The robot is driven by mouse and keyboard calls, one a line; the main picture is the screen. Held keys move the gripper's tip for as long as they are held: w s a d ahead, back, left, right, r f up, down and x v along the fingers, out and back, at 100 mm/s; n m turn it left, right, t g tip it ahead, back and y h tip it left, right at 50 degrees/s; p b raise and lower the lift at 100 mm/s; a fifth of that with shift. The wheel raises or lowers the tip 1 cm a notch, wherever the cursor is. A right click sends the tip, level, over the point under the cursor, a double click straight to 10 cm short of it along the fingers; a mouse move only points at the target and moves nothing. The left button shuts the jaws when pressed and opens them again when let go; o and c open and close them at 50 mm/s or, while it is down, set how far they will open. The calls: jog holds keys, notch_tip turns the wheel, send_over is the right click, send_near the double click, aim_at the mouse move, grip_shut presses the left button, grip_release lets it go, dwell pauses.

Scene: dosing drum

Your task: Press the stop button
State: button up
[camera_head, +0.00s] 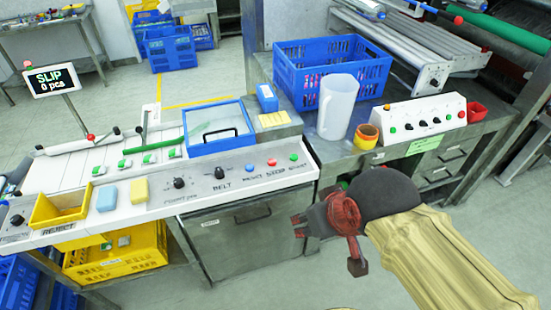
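The control panel (225,181) runs along the front of the left machine. A red button (272,162) sits near its right end, above lettering that seems to read STOP. A blue button (249,168) is just left of it and a green button (294,157) just right. My gripper (299,226), dark with red linkage, is in front of the bench, right of and lower in the picture than the red button, apart from it. It points left. Its fingers are small and seen side-on, so I cannot tell whether they are open. Nothing shows in it.
Black knobs (219,172) sit left of the buttons. A yellow tray (61,207) and sponges lie at left. Space before the panel is clear.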

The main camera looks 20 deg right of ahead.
jog(key=shift+c, duration=1.2)
jog(key=c, duration=0.7)
grip_shut()
